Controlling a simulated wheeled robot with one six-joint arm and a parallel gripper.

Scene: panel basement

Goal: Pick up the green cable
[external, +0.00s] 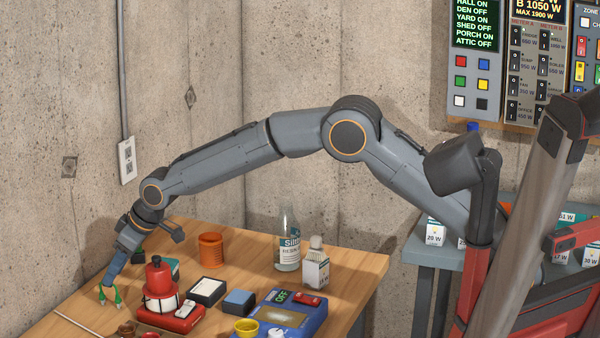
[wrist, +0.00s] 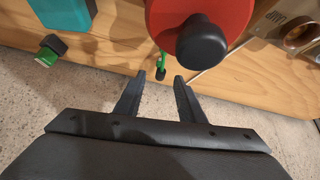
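The green cable (external: 117,296) lies at the left end of the wooden table, with two green ends showing in the external view. In the wrist view a thin green piece with a dark tip (wrist: 161,64) shows just beyond the fingertips, partly hidden by a red round object. A thicker green piece with a dark end (wrist: 48,52) lies further left; I cannot tell if it belongs to the same cable. My gripper (wrist: 160,80) is open and empty, pointing at the thin green piece. In the external view my gripper (external: 109,284) is low, close to the cable.
A red object with a black knob (external: 155,276) stands right beside my gripper; it looms large in the wrist view (wrist: 225,12). An orange cup (external: 210,250), a bottle (external: 288,250) and a blue meter (external: 290,316) stand further right. A concrete wall is behind.

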